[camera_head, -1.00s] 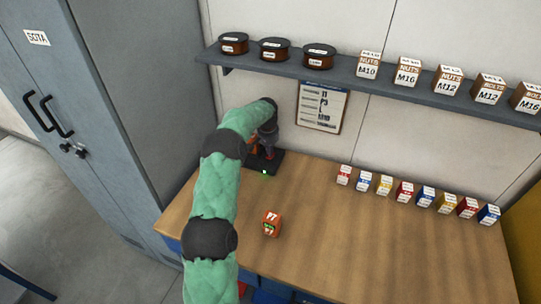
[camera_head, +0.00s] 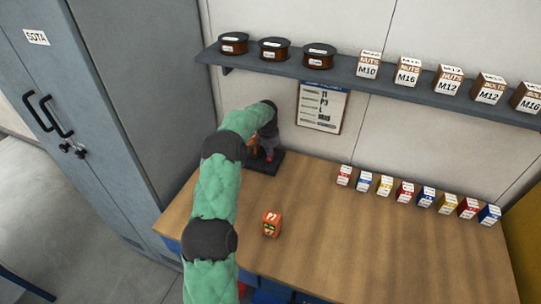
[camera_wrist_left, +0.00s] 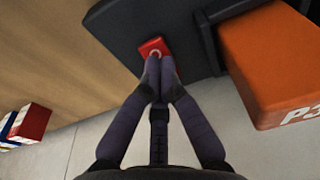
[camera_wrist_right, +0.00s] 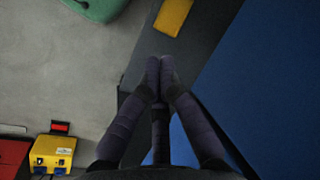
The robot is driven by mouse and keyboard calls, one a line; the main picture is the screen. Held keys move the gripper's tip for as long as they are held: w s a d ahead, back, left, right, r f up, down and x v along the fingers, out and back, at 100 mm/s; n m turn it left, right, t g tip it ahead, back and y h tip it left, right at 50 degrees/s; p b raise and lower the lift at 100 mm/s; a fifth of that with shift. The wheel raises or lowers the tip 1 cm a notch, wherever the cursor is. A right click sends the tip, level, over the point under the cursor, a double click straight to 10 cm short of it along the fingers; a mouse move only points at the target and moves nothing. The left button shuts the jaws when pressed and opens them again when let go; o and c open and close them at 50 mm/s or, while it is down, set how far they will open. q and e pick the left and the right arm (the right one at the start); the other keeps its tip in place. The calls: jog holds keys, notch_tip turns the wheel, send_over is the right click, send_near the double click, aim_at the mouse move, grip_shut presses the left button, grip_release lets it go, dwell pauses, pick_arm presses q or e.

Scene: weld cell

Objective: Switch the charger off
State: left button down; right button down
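The charger (camera_head: 262,168) is a dark, flat unit on the table near the back wall, partly hidden by my left arm. In the left wrist view its dark base (camera_wrist_left: 118,18) carries a small red switch (camera_wrist_left: 152,46). An orange block marked P3 (camera_wrist_left: 270,65) stands beside the switch at the charger. My left gripper (camera_head: 266,150) is shut and empty; in the left wrist view its fingertips (camera_wrist_left: 160,57) meet at the red switch and seem to touch it. No green light shows on the charger. My right gripper (camera_wrist_right: 159,65) is shut and empty, away from the charger.
Several small boxes (camera_head: 404,192) line the table's back right. A shelf (camera_head: 345,73) with spools and nut boxes runs above. A grey cabinet (camera_head: 110,110) stands at left.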

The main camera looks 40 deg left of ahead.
pick_arm(q)
jog(key=shift+r+p, duration=2.2)
jog(key=shift+r, duration=1.3)
jog(key=shift+f, duration=0.1)
